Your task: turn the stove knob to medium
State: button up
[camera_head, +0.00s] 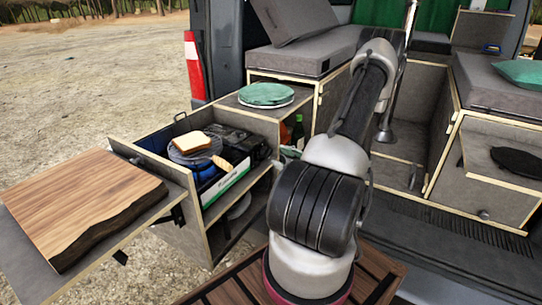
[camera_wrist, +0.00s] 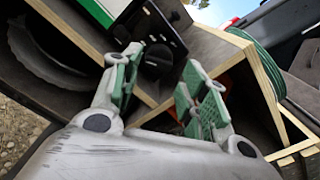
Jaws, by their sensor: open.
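The stove (camera_head: 240,143) is a black box in the pulled-out kitchen drawer, left of my arm in the head view. Its dark front panel (camera_wrist: 152,28) shows at the top of the wrist view. A round black stove knob (camera_wrist: 155,65) sits on that panel. My gripper (camera_wrist: 163,57) is open, with green-padded fingers on the left and right of the knob in the picture. I cannot tell whether either finger touches it. The knob's pointer and setting are too dark to read. My gripper does not show in the head view.
Bread (camera_head: 200,141) lies on a round grill (camera_head: 193,152) beside the stove. A white and green box (camera_head: 227,184) stands in front. A wooden board (camera_head: 85,205) lies at left. Green plates (camera_head: 266,94) sit on the cabinet behind. Plywood edges (camera_wrist: 257,65) lie close to my right finger.

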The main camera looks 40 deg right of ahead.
aim_at(271, 153)
jog(key=shift+x, duration=2.35)
jog(key=c, duration=0.7)
jog(key=shift+c, duration=0.2)
jog(key=m, duration=0.5)
jog(key=shift+d+m, duration=0.1)
jog(key=shift+m, duration=0.3)
jog(key=m, duration=0.5)
jog(key=shift+w+d, duration=0.1)
